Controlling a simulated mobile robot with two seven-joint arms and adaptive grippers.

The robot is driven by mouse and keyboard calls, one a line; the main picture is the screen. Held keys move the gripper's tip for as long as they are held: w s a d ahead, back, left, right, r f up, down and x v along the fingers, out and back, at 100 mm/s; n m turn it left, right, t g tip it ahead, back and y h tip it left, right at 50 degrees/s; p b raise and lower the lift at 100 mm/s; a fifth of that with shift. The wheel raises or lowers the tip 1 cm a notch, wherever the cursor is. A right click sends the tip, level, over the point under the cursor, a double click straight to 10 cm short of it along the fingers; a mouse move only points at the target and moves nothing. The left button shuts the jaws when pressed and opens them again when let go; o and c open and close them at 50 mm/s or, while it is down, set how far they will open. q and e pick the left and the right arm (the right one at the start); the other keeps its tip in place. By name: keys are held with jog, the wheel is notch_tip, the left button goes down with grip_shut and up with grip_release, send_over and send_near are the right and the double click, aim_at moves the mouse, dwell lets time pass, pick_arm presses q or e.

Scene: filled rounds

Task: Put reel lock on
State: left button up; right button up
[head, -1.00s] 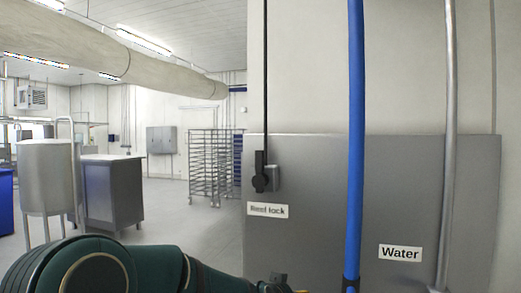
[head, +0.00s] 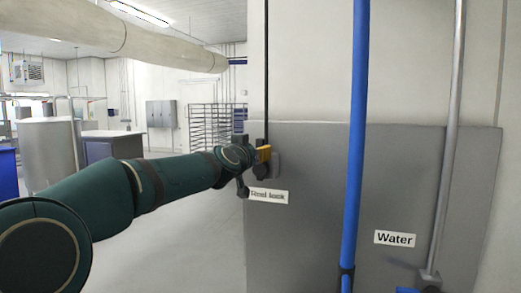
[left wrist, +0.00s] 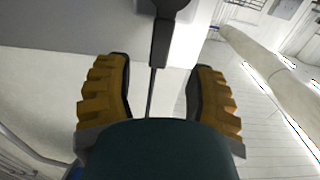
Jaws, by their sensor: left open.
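The reel lock is a black lever (head: 260,172) on a grey box, mounted on the steel panel above the "Reel lock" label (head: 268,196). In the head view my left gripper (head: 265,153) is in front of it and hides its upper part. In the left wrist view the lever (left wrist: 161,42) lies at the top centre, in line with the gap between the open yellow-padded fingers (left wrist: 162,65). Its end is just beyond the fingertips, and no contact shows. My right gripper is not in view.
A thin dark line (head: 266,60) runs vertically above the lever. To the right are a blue hose (head: 358,130), a metal pipe (head: 451,150) and a "Water" label (head: 395,239). Open floor, a tank (head: 48,155) and a rack (head: 210,125) lie to the left.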

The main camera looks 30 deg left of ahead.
pick_arm(q)
jog(key=x, duration=0.7)
jog(key=shift+p, duration=0.35)
jog(key=shift+s+r, duration=0.1)
jog(key=shift+s, duration=0.05)
grip_shut()
